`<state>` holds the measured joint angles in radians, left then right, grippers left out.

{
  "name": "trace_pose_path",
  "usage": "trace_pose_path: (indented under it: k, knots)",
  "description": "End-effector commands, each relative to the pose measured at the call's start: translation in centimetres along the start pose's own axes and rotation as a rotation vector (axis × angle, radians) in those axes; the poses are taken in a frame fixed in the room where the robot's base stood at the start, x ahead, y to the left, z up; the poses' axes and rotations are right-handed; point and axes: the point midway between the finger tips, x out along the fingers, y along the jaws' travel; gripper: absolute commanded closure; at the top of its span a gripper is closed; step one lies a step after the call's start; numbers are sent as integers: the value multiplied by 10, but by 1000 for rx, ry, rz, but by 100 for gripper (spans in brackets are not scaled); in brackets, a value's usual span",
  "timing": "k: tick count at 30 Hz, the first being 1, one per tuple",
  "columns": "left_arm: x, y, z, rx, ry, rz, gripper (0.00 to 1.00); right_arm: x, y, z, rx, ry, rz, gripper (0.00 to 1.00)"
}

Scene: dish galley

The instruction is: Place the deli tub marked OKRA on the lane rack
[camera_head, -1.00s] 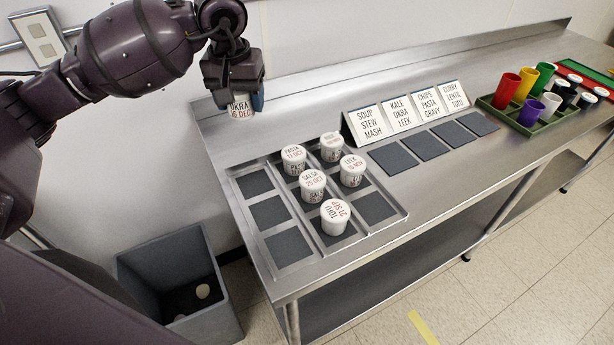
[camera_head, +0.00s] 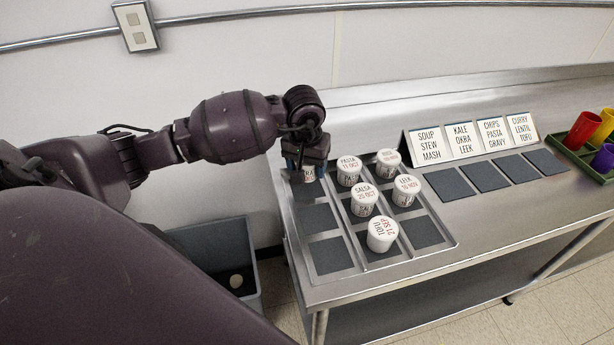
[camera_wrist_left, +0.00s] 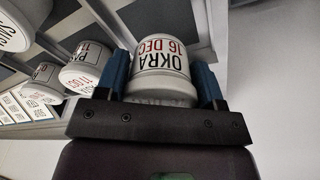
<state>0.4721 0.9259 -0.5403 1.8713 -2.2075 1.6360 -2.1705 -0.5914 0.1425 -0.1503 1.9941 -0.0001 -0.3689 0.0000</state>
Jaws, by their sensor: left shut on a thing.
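My left gripper (camera_head: 306,172) is shut on the white deli tub marked OKRA 16 DEC (camera_head: 309,176). The tub also shows large between the blue fingertips in the left wrist view (camera_wrist_left: 160,62). The gripper and tub are at the far-left corner compartment of the metal rack (camera_head: 321,235), left of the PASTA tub (camera_head: 349,171). I cannot tell whether the tub touches the rack floor. My right gripper is not in view.
The rack also holds SALSA (camera_head: 364,203), LEEK (camera_head: 405,190), TOFU (camera_head: 382,235) and a back tub (camera_head: 388,163). The left column's nearer compartments are empty. Sign cards (camera_head: 462,140) stand behind dark mats (camera_head: 487,176). A grey bin (camera_head: 207,238) stands below left.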

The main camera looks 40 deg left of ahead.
Motion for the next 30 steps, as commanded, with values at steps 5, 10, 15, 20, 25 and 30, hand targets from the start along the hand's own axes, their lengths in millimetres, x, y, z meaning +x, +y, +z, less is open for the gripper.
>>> trace_pose_path:
  k: [5, 10, 15, 20, 25, 30]
  knots:
    - [22, 0, 4, -2, -5, 1, 64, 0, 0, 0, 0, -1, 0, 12]
    - [39, 0, 5, -1, -1, 0, 64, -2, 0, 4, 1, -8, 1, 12]
    - [39, 0, 5, 0, 0, -1, 64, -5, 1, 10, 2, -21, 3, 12]
    - [41, 0, 5, 0, 0, -1, 64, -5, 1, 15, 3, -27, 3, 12]
    - [42, 0, 6, 0, -1, -1, 28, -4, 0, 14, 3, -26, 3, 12]
    - [42, 0, 6, 0, -1, -1, 28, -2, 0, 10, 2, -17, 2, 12]
